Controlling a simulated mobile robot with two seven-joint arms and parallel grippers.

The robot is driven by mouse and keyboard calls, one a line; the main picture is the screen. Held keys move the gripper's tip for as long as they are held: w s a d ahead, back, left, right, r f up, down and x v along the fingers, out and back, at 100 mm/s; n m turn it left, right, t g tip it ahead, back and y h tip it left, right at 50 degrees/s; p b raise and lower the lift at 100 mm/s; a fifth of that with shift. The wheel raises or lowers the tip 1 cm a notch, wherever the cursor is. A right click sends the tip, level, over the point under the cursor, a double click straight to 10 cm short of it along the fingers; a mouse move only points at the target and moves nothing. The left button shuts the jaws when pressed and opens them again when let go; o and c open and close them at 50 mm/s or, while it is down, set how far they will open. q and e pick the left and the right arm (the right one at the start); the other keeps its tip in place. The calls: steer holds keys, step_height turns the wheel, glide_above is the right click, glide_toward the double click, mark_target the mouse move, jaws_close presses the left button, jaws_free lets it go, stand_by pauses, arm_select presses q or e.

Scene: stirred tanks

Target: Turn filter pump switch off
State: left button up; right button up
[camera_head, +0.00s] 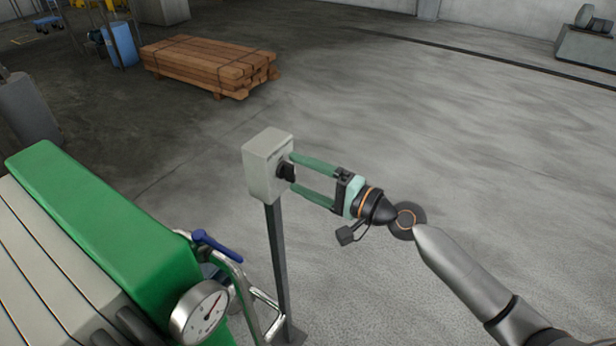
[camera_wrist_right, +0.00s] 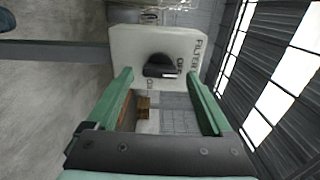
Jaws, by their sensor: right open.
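The filter pump switch is a light grey box (camera_head: 266,165) on a dark post, with a black rotary knob (camera_head: 286,172) on its right face. In the right wrist view the knob (camera_wrist_right: 160,67) is seen face-on, and part of the word FILTER reads along the box's edge. My left gripper is out of view.
A green and grey filter press (camera_head: 105,235) fills the lower left, with a round gauge (camera_head: 200,311), a blue-handled valve (camera_head: 216,246) and bent piping close to the post (camera_head: 278,270). Stacked timber (camera_head: 208,65) lies at the back.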

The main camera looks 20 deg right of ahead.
arm_select(q)
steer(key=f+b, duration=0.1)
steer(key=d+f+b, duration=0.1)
steer(key=b, duration=0.1)
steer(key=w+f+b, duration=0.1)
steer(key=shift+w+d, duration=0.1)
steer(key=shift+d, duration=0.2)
arm_select(e)
steer(key=v, duration=1.2)
steer(key=shift+s+d, duration=0.15)
steer(key=shift+d, duration=0.05)
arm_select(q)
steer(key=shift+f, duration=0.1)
